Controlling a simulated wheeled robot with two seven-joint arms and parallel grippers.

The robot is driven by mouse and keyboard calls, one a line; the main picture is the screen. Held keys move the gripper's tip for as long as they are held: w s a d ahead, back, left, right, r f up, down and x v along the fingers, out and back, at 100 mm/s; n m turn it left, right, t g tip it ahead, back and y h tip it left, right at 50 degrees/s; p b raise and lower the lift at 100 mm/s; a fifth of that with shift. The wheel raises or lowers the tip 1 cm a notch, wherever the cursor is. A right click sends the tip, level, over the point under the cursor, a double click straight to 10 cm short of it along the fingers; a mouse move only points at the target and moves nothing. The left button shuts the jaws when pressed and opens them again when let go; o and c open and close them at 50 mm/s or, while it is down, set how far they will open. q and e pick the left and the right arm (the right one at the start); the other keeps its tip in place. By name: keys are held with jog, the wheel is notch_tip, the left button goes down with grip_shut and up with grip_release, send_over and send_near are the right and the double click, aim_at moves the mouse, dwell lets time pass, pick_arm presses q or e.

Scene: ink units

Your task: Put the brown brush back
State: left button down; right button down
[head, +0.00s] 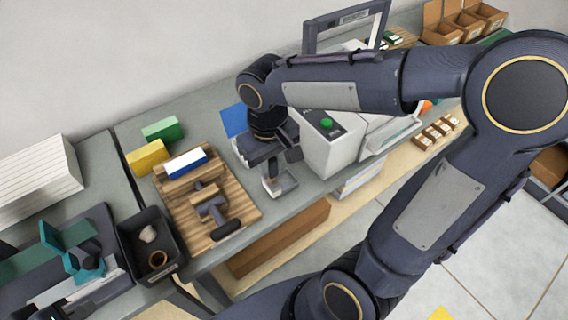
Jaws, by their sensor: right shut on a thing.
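My right gripper (273,160) points down beside the grey machine, at the bench's front edge. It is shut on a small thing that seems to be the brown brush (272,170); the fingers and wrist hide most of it. Its lower end is over or in a small pale tray (287,185); I cannot tell whether they touch. A wooden board (178,212) lies left of the gripper and holds a small brown block and dark-handled tools (215,208). My left gripper is not in view.
A grey machine (325,150) with a green button stands right of the gripper. A black bin (150,225) with a brown cup is left of the board. Yellow (147,157) and green (163,130) blocks stand behind it. Bare bench lies between board and tray.

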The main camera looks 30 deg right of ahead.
jog(key=w+d+f, duration=0.2)
jog(key=f, duration=0.1)
jog(key=w+d+f+p, duration=0.1)
jog(key=w+f, duration=0.1)
jog(key=f, duration=0.1)
jog(key=w+d+f, duration=0.2)
jog(key=f, duration=0.2)
jog(key=shift+d+f, duration=0.1)
jog(key=shift+d, duration=0.25)
jog(key=shift+s, duration=0.1)
jog(key=shift+f, duration=0.15)
jog(key=c, duration=1.3)
grip_release()
